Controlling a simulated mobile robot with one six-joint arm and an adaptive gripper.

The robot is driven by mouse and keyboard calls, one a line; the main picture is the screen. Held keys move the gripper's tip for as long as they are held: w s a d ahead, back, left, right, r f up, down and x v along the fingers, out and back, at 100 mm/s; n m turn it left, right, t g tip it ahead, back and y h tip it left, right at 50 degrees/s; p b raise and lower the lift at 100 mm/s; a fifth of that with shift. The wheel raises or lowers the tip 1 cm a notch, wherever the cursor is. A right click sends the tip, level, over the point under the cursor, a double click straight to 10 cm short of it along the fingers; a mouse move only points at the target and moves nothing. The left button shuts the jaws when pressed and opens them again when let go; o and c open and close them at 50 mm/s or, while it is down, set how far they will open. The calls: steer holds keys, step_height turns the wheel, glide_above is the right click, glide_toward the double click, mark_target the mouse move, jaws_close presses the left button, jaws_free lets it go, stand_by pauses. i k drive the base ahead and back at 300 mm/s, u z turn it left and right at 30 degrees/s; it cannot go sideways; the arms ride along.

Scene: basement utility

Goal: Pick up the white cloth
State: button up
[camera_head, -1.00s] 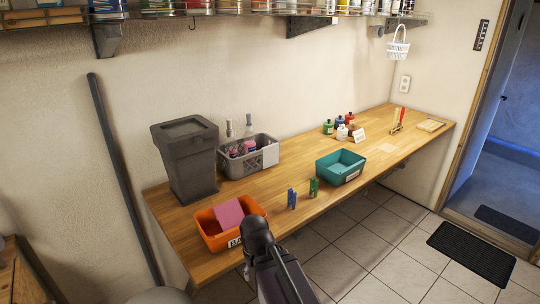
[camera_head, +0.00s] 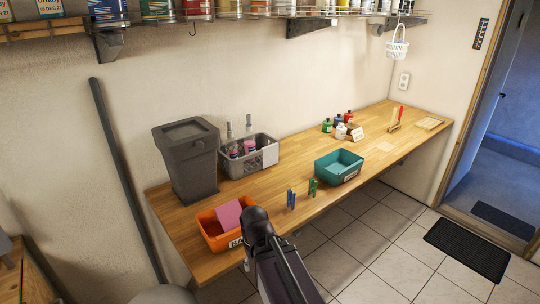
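A pale, whitish flat piece (camera_head: 270,155) hangs at the right end of the grey basket (camera_head: 238,167) on the wooden counter. It may be the white cloth, but it is too small to tell cloth from a label. Inside the basket are bottles and pinkish items. My dark arm reaches up from the bottom of the view, in front of the counter's near edge. Its rounded joint overlaps the orange bin's right side. My gripper's fingers do not show.
A shelf overhangs the back wall. A black mat (camera_head: 468,249) lies on the tiled floor.

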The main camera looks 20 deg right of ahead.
mark_target(270, 154)
steer(key=z, duration=0.2)
steer(key=i, duration=1.5)
steer(key=z, duration=0.4)
